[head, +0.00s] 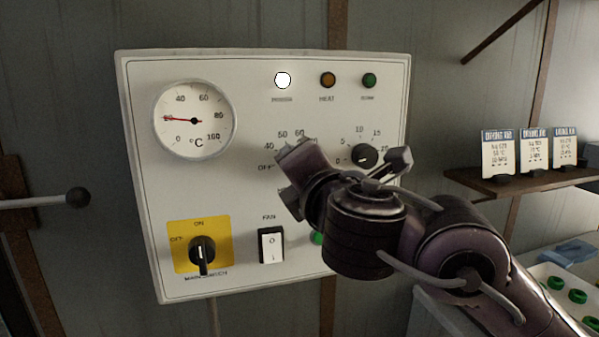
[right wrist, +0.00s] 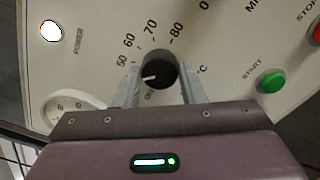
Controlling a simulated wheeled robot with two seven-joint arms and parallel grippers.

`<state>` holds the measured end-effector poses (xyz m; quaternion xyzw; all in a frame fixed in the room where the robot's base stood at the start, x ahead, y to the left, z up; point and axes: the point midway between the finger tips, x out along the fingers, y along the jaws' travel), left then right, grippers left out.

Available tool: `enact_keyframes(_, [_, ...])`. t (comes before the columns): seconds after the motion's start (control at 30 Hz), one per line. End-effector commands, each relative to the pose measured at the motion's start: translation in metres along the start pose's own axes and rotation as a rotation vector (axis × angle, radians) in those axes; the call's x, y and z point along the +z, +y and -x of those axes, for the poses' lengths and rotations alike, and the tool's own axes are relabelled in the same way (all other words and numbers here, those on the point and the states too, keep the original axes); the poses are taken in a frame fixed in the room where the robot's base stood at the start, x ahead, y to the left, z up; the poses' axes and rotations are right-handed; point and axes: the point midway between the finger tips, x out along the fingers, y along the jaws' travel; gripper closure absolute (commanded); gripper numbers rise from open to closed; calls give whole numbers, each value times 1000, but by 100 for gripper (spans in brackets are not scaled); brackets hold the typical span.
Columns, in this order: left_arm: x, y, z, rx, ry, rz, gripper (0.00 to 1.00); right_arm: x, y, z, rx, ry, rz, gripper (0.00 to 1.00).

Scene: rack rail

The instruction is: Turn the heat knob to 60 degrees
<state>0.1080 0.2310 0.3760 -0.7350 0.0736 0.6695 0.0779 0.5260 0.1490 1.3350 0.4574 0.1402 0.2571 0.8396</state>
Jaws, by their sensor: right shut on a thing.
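The heat knob (right wrist: 157,68) is a round black knob with a white pointer line, seen in the right wrist view on the pale control panel (head: 240,190). Its pointer aims left and slightly down, below the printed 50 and away from the 60. My right gripper (right wrist: 160,84) is shut on the knob, one finger on each side, and the left finger covers part of the scale. In the head view my right gripper (head: 305,172) hides the knob, with OFF, 40, 50 and 60 showing around it. My left gripper is not in view.
A timer knob (head: 365,155) sits close right of my gripper. Above are a lit white lamp (head: 283,80), an amber lamp (head: 327,80) and a green lamp (head: 369,80). The gauge (head: 195,120) reads about 20. The main switch (head: 202,252) and fan rocker (head: 271,245) are below.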

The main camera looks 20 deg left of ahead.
Motion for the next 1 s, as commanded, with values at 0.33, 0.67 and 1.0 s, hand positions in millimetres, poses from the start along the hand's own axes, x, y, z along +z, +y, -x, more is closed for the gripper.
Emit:
enact_keyframes(0.33, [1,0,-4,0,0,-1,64,-1,-1,0,-2,2,-331,86])
enact_keyframes(0.67, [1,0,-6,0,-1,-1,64,-1,-1,0,-2,1,-640,86])
enact_keyframes(1.0, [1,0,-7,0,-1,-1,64,-1,-1,0,-3,0,-884,86])
